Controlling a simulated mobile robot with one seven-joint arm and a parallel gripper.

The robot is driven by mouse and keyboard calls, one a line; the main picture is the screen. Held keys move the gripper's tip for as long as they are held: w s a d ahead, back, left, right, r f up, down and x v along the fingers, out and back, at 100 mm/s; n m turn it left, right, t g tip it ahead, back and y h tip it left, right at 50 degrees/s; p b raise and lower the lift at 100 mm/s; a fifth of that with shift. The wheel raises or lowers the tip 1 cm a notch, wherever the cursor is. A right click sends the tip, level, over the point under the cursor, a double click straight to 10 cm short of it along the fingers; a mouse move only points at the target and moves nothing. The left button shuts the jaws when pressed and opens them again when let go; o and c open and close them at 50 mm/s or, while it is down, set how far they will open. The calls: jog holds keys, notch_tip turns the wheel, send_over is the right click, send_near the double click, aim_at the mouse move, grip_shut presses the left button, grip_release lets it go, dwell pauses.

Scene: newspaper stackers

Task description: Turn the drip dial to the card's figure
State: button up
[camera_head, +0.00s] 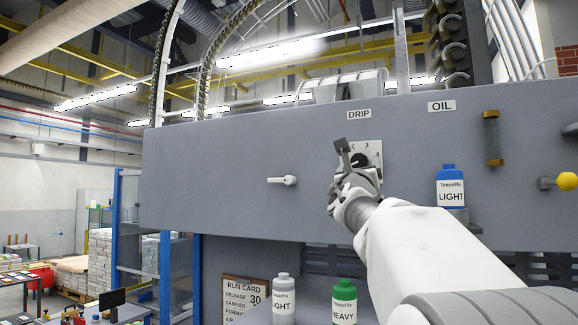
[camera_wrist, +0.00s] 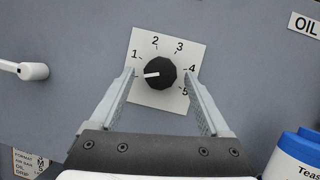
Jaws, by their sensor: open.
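The drip dial is a black knob (camera_wrist: 160,73) on a white plate numbered 1 to 5. Its white pointer points left, a little below the 1. My gripper (camera_wrist: 159,76) is open, with a finger on each side of the knob in the wrist view; I cannot tell whether either touches it. In the head view my gripper (camera_head: 342,150) covers most of the dial, and part of its plate (camera_head: 374,148) shows under the DRIP label. The run card (camera_head: 233,287) hangs at the lower middle; its lower lines are cut off. In the wrist view the card (camera_wrist: 32,160) shows a DRIP line, its figure unreadable.
A white lever (camera_head: 283,180) sticks out left of the dial. A blue LIGHT bottle (camera_head: 451,172) stands right of it, below the OIL label. A grey LIGHT bottle (camera_head: 284,292) and a green HEAVY bottle (camera_head: 344,291) stand below. A yellow knob (camera_head: 566,181) is at far right.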

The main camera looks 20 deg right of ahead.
grip_shut()
dwell(0.5)
